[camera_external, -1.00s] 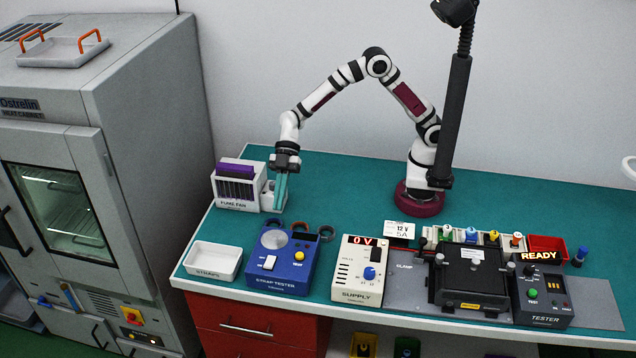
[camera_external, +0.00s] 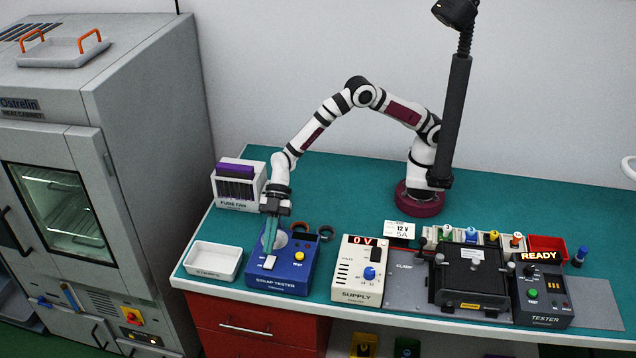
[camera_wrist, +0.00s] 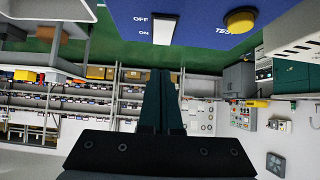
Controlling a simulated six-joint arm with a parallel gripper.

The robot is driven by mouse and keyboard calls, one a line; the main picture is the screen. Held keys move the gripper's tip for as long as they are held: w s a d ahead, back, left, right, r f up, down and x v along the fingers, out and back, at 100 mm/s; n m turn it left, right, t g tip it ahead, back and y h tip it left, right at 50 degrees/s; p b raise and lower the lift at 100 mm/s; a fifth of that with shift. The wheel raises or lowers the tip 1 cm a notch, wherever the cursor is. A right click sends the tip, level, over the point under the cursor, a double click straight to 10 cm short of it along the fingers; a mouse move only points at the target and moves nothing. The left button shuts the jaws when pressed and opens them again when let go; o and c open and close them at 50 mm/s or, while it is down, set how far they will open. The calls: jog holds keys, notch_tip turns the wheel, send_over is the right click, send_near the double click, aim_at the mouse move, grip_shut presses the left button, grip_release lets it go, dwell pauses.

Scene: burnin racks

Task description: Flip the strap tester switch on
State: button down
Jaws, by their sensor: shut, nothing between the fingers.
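The strap tester (camera_external: 290,280) is a blue box on the bench's front left, with a yellow TEST button (camera_external: 299,256) and a white rocker switch (camera_external: 268,263). In the wrist view the white switch (camera_wrist: 165,24) lies beside the labels OFF and ON, and the yellow button (camera_wrist: 238,20) is to its right. My gripper (camera_external: 268,246) is shut and empty, its teal fingers pointing down over the left part of the tester near the switch. In the wrist view the shut fingertips (camera_wrist: 160,75) sit just below the switch in the picture. I cannot tell whether they touch the tester.
A white STRAPS tray (camera_external: 213,262) is left of the tester, and the SUPPLY box (camera_external: 358,272) is to its right. The FUME FAN unit (camera_external: 238,190) stands behind. Dark rings (camera_external: 326,233) lie just behind the tester.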

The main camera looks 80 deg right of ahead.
aim_at(268, 265)
jog(key=shift+a+f, duration=0.1)
jog(key=shift+f, duration=1.6)
jog(key=shift+a+f, duration=0.15)
jog(key=shift+f, duration=0.15)
jog(key=shift+a, duration=0.15)
jog(key=shift+a+r, duration=0.1)
jog(key=shift+a, duration=0.55)
jog(key=shift+r, duration=0.1)
